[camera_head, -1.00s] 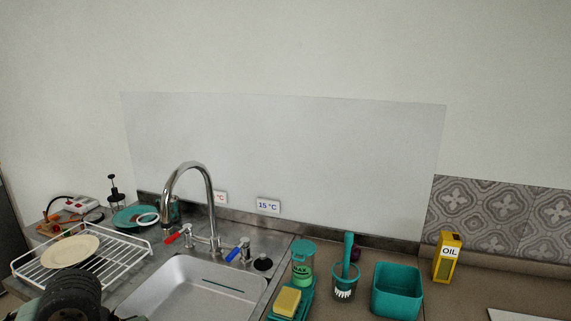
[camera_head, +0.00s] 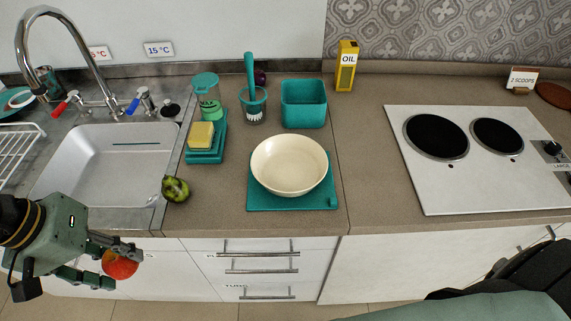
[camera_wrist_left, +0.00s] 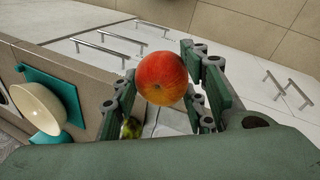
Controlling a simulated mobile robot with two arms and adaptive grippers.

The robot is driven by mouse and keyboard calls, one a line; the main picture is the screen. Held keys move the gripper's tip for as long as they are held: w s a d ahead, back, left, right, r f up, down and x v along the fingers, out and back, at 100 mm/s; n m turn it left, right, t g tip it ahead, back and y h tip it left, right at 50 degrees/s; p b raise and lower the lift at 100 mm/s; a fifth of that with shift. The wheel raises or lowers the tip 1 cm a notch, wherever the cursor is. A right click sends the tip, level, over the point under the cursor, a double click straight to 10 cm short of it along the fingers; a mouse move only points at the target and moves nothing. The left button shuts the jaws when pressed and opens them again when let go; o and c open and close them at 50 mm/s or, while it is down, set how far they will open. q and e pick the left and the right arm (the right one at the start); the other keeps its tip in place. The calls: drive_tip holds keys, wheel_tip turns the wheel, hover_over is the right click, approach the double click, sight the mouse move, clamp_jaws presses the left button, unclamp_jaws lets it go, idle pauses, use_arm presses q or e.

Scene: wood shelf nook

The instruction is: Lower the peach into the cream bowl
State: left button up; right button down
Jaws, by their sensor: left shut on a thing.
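The peach (camera_head: 120,263), round and red-orange, is between the fingers of my left gripper (camera_head: 117,262), which is shut on it. In the left wrist view the peach (camera_wrist_left: 161,78) sits between the green fingers (camera_wrist_left: 165,82). It hangs in front of the counter's front edge, below the sink and left of the bowl. The cream bowl (camera_head: 290,165) stands upright and empty on a teal mat (camera_head: 262,202) on the counter. The bowl (camera_wrist_left: 38,107) and mat (camera_wrist_left: 66,92) also show at the left of the wrist view. My right gripper is not in view.
A dark green fruit (camera_head: 176,189) lies at the counter edge between gripper and bowl. Behind the bowl stand a teal bin (camera_head: 304,103), a brush cup (camera_head: 253,107) and a yellow sponge (camera_head: 201,135) on a teal tray. A hob (camera_head: 480,160) is at right.

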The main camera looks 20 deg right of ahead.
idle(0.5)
use_arm(q)
drive_tip(key=shift+w+d+r, duration=0.15)
drive_tip(key=shift+d+r, duration=0.15)
drive_tip(key=shift+d, duration=0.1)
drive_tip(key=w+d+r, duration=0.2)
drive_tip(key=d+r, duration=0.1)
drive_tip(key=d, duration=0.3)
drive_tip(key=w+d+r, duration=0.2)
drive_tip(key=d+r, duration=0.1)
drive_tip(key=d, duration=0.3)
drive_tip(key=r+b, duration=0.1)
drive_tip(key=b, duration=0.1)
hover_over(286, 174)
drive_tip(key=shift+r, duration=0.2)
drive_tip(key=shift+f+b, duration=0.15)
drive_tip(key=shift+b, duration=0.2)
drive_tip(key=shift+f+b, duration=1.7)
drive_tip(key=shift+f, duration=0.25)
drive_tip(key=shift+f+b, duration=1)
drive_tip(key=shift+f, duration=0.25)
